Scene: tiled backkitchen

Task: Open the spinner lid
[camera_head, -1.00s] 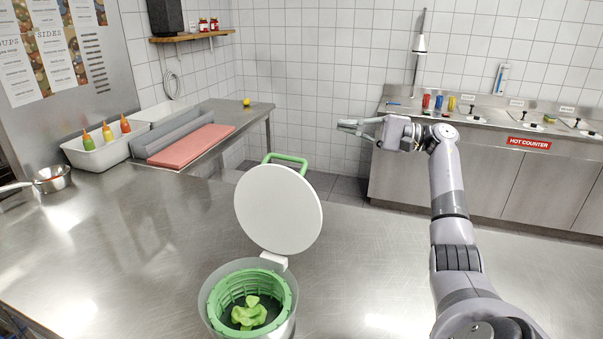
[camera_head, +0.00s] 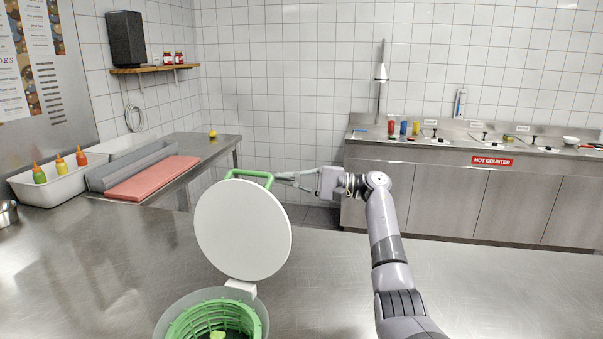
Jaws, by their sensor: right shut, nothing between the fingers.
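The spinner's round white lid (camera_head: 243,232) stands raised on its hinge at the back of the spinner bowl, in the lower left-middle of the head view. A green handle (camera_head: 250,173) shows above the lid's top edge, on its far side. The spinner bowl (camera_head: 262,318) is cut off by the bottom edge, with a green basket (camera_head: 190,322) and a bit of green leaf inside. My right gripper (camera_head: 280,177) is shut and empty, its tips pointing left just beside the handle's right end. I cannot tell whether they touch it. My left gripper is out of view.
The steel counter (camera_head: 320,280) is clear right of the spinner. A white bin (camera_head: 60,185) with several sauce bottles and a red board (camera_head: 152,178) stand at the left. A hot counter (camera_head: 430,190) runs along the back wall.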

